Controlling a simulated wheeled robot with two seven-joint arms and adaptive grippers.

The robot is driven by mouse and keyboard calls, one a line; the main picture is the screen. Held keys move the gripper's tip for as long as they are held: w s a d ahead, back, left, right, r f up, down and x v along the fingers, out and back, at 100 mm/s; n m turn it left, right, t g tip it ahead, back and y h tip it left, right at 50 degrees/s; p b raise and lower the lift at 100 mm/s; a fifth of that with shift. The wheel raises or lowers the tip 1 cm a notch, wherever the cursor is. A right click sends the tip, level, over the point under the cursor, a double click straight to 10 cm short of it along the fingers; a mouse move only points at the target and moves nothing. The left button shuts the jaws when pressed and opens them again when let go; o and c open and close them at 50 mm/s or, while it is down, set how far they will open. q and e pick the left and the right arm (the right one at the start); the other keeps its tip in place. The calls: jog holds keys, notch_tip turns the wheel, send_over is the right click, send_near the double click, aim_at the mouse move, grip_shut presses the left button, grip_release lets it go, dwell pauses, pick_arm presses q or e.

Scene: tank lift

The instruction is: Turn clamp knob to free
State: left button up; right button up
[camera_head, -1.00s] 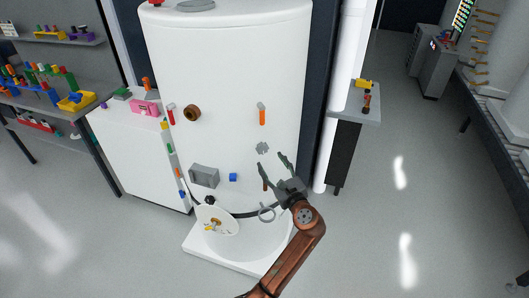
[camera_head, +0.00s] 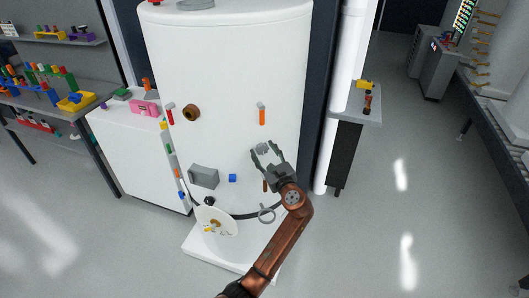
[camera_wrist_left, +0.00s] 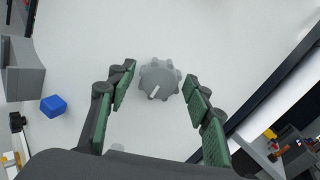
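The grey lobed clamp knob (camera_wrist_left: 158,80) is on the front of the white tank (camera_head: 225,70). A pale line marks its face. In the head view the knob (camera_head: 262,150) is partly covered by my left gripper's fingers. My left gripper (camera_head: 264,152) is open, with one finger on each side of the knob. The left wrist view shows gaps between the knob and both green-padded fingers of the gripper (camera_wrist_left: 160,77). I cannot tell how deep the fingertips reach along it. My right gripper is not in view.
A grey box (camera_head: 204,176) and a blue block (camera_head: 232,178) sit on the tank to the left of the knob. A ring (camera_head: 266,214) and a white dish (camera_head: 217,222) are below. A white pipe (camera_head: 346,70) stands at the right. Floor on the right is clear.

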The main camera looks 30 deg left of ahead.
pick_arm(q)
jog(key=c, duration=0.9)
jog(key=shift+c, duration=0.2)
